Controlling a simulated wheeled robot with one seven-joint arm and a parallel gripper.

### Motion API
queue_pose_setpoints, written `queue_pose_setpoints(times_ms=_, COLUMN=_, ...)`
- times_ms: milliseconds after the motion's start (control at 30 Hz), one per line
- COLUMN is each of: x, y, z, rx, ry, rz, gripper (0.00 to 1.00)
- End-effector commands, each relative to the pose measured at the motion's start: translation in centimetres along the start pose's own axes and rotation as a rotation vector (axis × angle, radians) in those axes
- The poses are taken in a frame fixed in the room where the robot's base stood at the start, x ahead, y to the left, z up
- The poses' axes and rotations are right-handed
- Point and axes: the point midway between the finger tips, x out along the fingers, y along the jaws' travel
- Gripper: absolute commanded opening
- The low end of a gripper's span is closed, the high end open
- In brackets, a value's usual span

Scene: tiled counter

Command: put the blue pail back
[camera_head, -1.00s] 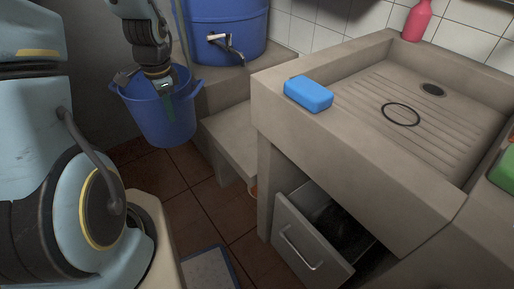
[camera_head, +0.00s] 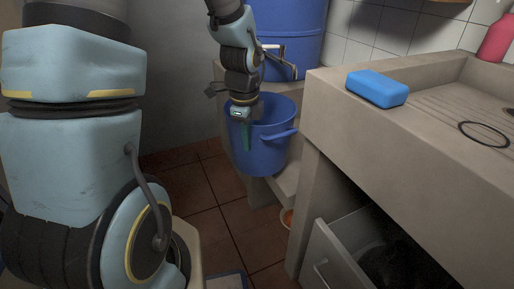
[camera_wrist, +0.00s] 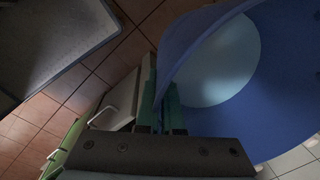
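The blue pail (camera_head: 268,155) hangs upright from my gripper (camera_head: 243,135), in front of the big blue barrel with a tap. The green fingers are shut on the near-left part of the pail's rim. In the wrist view my gripper (camera_wrist: 168,105) has its fingers on either side of the pail wall, and the pail's light blue inside (camera_wrist: 215,65) looks empty. The pail overlaps the low concrete step (camera_head: 288,185) in the picture. I cannot tell whether its bottom touches the step.
The blue barrel (camera_head: 305,40) stands on a ledge, its tap above the pail. To the right is a concrete sink (camera_head: 335,110) with a blue sponge (camera_head: 377,88), black ring (camera_head: 484,141) and red bottle (camera_head: 497,38). An open drawer (camera_head: 330,262) juts out below.

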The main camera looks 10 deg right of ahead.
Motion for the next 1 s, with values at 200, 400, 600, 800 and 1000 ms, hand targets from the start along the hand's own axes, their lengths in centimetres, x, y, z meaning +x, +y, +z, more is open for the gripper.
queue_pose_setpoints(times_ms=200, x=0.2, y=-3.2, z=-3.6, rx=0.005, ry=0.001, rz=-0.010, gripper=0.00)
queue_pose_setpoints(times_ms=400, x=0.4, y=-5.8, z=-6.6, rx=0.002, ry=0.002, rz=-0.010, gripper=0.00)
queue_pose_setpoints(times_ms=600, x=0.5, y=-8.1, z=-9.3, rx=0.001, ry=0.002, rz=-0.009, gripper=0.00)
queue_pose_setpoints(times_ms=800, x=0.5, y=-9.4, z=-10.7, rx=-0.001, ry=0.001, rz=-0.008, gripper=0.00)
queue_pose_setpoints(times_ms=1000, x=0.5, y=-9.8, z=-11.2, rx=-0.002, ry=0.002, rz=-0.009, gripper=0.00)
